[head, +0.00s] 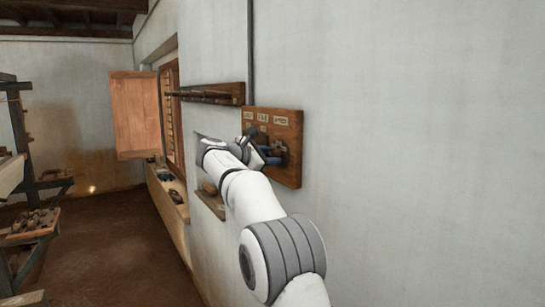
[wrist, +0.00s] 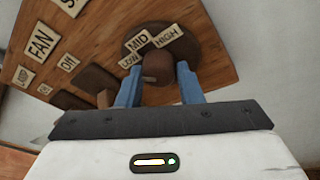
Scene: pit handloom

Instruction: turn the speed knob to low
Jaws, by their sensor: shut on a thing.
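The speed knob (wrist: 157,68) is a brown knob on a dark round plate in the wrist view. Labels LOW (wrist: 129,61), MID (wrist: 138,42) and HIGH (wrist: 166,36) sit around its far side. My gripper (wrist: 158,82) has its two blue fingers on either side of the knob and is shut on it. The knob's exact pointing is hard to tell. In the head view my gripper (head: 268,154) is at the wooden switch board (head: 290,149) on the wall, and my wrist hides the knob.
A FAN label (wrist: 41,42) and an OFF label (wrist: 68,64) are on the same board, near dark switch blocks (wrist: 98,79). A wooden rail (head: 212,94) is on the wall left of the board. An open wooden shutter (head: 134,114) stands farther left. The wall at right is bare.

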